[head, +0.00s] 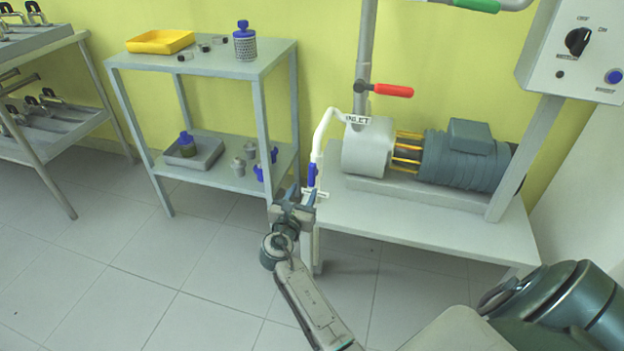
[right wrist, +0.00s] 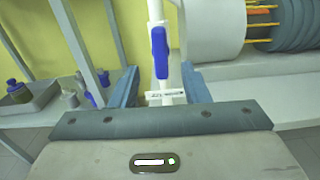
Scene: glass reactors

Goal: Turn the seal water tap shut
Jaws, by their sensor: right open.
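The seal water tap has a blue lever handle (head: 311,175) on a thin white pipe (head: 322,132) at the left end of the pump bench. The handle stands upright, in line with the pipe; it also shows in the right wrist view (right wrist: 159,52). A small white tag (right wrist: 165,94) with lettering too small to read sits just below it. My right gripper (head: 298,194) is open and empty, just below and in front of the handle. In the right wrist view its fingers (right wrist: 160,86) stand either side of the pipe line. My left gripper is not in view.
The pump (head: 368,150) with its motor (head: 465,155) stands on the bench (head: 400,210). A red lever (head: 393,90) sits on the pipe above. A shelf unit (head: 215,68) with bottles is close on the left. A control box (head: 575,50) is at the right.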

